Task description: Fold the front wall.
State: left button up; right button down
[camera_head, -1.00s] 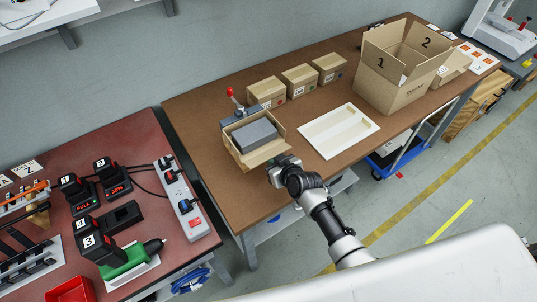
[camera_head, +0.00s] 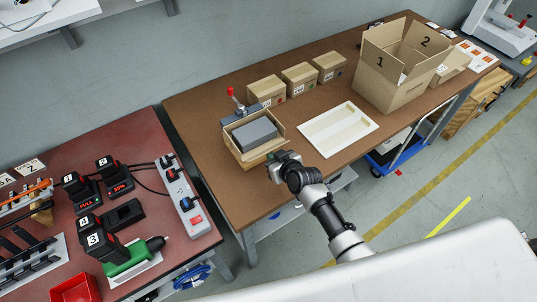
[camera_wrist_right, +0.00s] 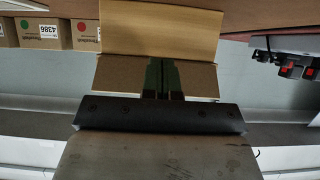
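The small open cardboard box (camera_head: 277,129) stands on the brown table in the head view, with a grey block (camera_head: 254,132) inside it. Its front wall (camera_head: 263,153) looks raised, close to upright, along the side nearest me. My right gripper (camera_head: 284,157) is at the front right of that wall, very close to it; I cannot tell whether it touches. In the right wrist view the two dark fingers (camera_wrist_right: 164,78) are side by side with no clear gap, in front of a cardboard panel (camera_wrist_right: 160,36). Nothing shows between them. My left gripper is not in view.
A red-knobbed clamp (camera_head: 231,93) stands behind the box. Several small closed boxes (camera_head: 299,79) line the back. A white tray (camera_head: 337,129) lies to the right, and a large open carton (camera_head: 393,90) beyond it. A red workbench (camera_head: 148,220) is at left.

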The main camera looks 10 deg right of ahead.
jog(key=shift+w+r+p, duration=0.25)
jog(key=shift+r+p, duration=0.35)
jog(key=shift+r, duration=0.05)
jog(key=shift+w+a, duration=0.1)
jog(key=s+p, duration=0.1)
jog(key=s+d+p, duration=0.1)
jog(key=s, duration=0.2)
jog(key=shift+s+d+r+p, duration=0.1)
jog(key=shift+d+r+p, duration=0.15)
jog(key=shift+r+p, duration=0.15)
dwell(0.4)
dwell(0.3)
